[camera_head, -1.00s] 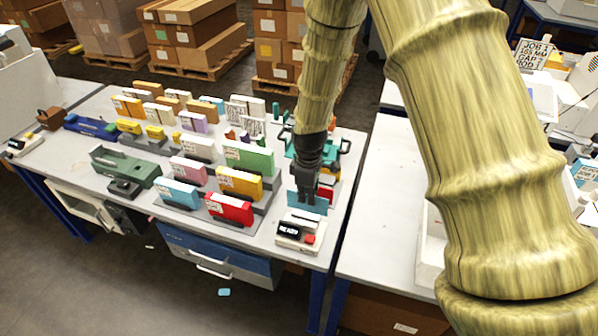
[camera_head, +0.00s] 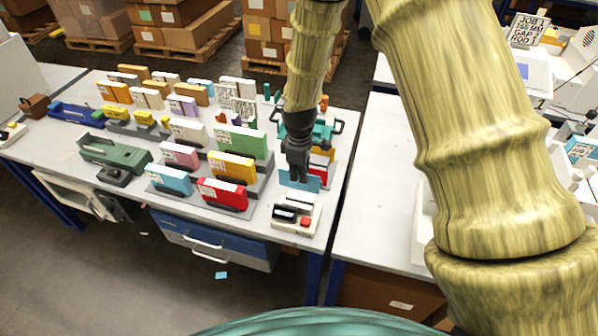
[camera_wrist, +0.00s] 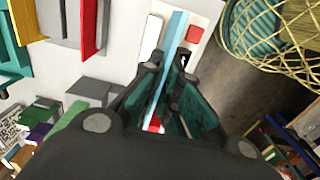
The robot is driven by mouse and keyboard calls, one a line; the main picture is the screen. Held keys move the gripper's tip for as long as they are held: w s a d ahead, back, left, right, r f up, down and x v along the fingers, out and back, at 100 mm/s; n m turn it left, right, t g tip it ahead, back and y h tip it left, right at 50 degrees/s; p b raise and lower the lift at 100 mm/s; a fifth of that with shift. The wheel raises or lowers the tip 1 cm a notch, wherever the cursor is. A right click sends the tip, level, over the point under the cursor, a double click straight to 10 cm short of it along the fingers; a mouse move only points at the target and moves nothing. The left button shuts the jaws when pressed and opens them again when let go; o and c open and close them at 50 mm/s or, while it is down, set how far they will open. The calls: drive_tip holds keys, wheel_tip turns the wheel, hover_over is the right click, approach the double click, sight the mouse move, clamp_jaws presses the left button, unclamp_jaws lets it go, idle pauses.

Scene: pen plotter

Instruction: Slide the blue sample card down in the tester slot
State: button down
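The blue sample card (camera_head: 312,183) is a thin light-blue sheet, held upright below my gripper (camera_head: 297,176). In the wrist view the card (camera_wrist: 174,38) runs edge-on between the two fingertips (camera_wrist: 168,62), which look shut on it. The tester (camera_head: 290,215) is a small white box with dark windows and a red button, just in front of the card at the table's front edge. In the wrist view the tester (camera_wrist: 208,10) lies beyond the fingertips. I cannot tell whether the card's lower edge is in the slot; the slot is not clearly visible.
A red card (camera_head: 226,194) and a yellow card (camera_head: 232,166) stand in grey holders to the left. A teal two-handled holder (camera_head: 322,133) is behind my gripper. The right table (camera_head: 385,190) has bare space. A small blue piece (camera_head: 221,275) lies on the floor.

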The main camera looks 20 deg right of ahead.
sight(299, 189)
wheel_tip(299, 189, down, 2)
drive_tip(key=shift+w+f+b, duration=0.15)
drive_tip(key=shift+b, duration=0.25)
drive_tip(key=shift+f+b, duration=0.85)
drive_tip(key=shift+f, duration=1.05)
drive_tip(key=shift+f+b, duration=0.85)
drive_tip(key=shift+f, duration=1.05)
drive_tip(key=c, duration=1.6)
unclamp_jaws()
drive_tip(key=shift+o, duration=0.2)
wheel_tip(299, 189, up, 12)
drive_tip(key=shift+a, duration=0.1)
